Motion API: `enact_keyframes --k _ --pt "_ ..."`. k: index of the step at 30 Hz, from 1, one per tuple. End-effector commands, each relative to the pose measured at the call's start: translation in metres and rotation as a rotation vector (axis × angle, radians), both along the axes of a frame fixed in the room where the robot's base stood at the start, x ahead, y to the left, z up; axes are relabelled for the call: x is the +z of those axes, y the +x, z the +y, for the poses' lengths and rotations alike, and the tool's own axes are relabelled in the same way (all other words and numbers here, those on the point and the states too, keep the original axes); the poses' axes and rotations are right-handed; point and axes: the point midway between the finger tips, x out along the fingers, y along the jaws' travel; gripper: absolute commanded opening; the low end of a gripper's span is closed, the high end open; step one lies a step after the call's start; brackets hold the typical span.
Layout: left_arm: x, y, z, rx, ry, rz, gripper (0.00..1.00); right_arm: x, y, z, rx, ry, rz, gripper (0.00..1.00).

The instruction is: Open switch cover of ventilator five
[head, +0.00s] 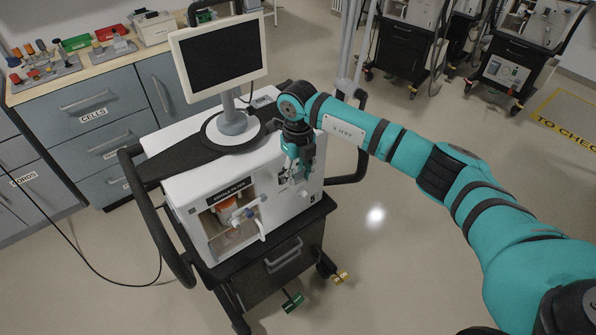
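Ventilator five (185,185) is a white box on a dark cart, with the number 5 on the lower right of its front. My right gripper (297,172) reaches down from above at the right part of its front panel. A small light-coloured part (284,179) shows beside the fingertips; I cannot tell whether it is the switch cover. The gripper hides much of that spot, and whether its fingers are open, shut or touching the panel is unclear. My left gripper is out of view.
A monitor (222,55) stands on top of the ventilator, left of my arm. Black handles (158,225) flank the cart. A drawer counter (95,105) stands behind at left. Other ventilator carts (508,68) stand at the back right.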

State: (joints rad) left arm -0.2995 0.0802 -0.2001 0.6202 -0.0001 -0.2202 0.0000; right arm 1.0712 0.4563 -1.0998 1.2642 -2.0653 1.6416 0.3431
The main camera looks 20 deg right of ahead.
Motion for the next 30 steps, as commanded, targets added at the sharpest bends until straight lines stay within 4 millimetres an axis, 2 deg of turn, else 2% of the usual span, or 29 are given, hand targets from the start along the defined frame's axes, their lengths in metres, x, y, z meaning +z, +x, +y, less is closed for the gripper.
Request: enact_keyframes --k 1,5,13,22,30 --pt "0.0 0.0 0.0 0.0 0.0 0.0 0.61 0.0 0.0 0.0 0.0 0.0 0.0 0.16" --pt "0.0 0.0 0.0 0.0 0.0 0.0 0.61 0.0 0.0 0.0 0.0 0.0 0.0 0.0" --pt "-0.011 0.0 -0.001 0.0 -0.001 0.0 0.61 -0.007 -0.003 -0.003 0.0 0.019 -0.061 0.0" --pt "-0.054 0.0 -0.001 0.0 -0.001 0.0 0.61 -0.022 -0.01 -0.005 0.0 0.09 -0.257 0.0" --pt "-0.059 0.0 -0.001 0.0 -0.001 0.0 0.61 -0.017 -0.012 -0.005 -0.002 0.108 -0.304 0.0"
